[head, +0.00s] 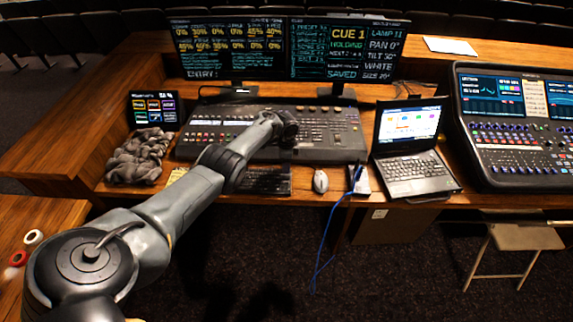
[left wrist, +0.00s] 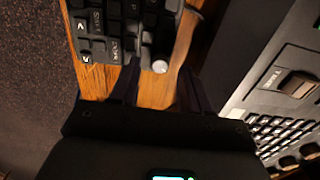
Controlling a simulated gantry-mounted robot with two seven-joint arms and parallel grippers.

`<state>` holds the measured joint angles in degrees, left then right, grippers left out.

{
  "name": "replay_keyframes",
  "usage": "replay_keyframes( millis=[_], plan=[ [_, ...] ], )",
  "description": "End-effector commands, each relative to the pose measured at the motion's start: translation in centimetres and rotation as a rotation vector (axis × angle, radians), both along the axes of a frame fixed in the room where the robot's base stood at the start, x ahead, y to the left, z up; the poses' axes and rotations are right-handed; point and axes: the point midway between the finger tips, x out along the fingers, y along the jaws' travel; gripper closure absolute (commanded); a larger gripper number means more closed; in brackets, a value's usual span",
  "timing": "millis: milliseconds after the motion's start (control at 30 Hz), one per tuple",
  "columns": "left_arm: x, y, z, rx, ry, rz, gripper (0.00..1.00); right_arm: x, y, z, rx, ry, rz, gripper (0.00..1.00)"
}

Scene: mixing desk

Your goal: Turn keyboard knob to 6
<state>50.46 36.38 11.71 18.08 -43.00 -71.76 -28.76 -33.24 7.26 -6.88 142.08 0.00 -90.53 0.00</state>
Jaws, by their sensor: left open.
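The black keyboard (head: 265,182) lies at the desk's front edge, partly behind my left arm in the head view. In the left wrist view its dark keys (left wrist: 98,22) fill the top left. A small round pale knob (left wrist: 160,67) sits at the keyboard's corner there; its setting cannot be read. My right gripper is not in view.
The lighting console (head: 335,130) stands behind the keyboard. A white mouse (head: 320,181) and a laptop (head: 415,175) are to the right, with a blue cable (head: 325,235) hanging down. Grey cloth-like bundle (head: 140,158) lies left. Two monitors (head: 345,55) stand at the back.

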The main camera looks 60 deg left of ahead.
Motion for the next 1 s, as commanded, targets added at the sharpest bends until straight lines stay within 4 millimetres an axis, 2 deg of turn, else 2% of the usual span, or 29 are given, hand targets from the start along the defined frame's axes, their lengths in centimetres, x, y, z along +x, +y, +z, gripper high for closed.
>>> replay_keyframes(
  millis=[33,200,500,700,1000],
  plan=[
    [0.0,0.1,1.4,0.002,0.0,0.001,0.53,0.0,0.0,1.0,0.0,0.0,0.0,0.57],
    [0.0,0.1,4.4,0.002,-0.001,0.0,0.53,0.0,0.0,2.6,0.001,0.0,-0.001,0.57],
    [0.0,0.1,8.3,0.0,-0.001,0.001,0.53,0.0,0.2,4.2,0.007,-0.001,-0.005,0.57],
    [0.0,0.1,9.1,0.001,0.001,0.002,0.53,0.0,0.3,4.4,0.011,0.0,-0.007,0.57],
    [0.0,0.1,9.1,0.001,0.001,0.002,0.53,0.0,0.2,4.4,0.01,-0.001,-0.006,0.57]
  ],
)
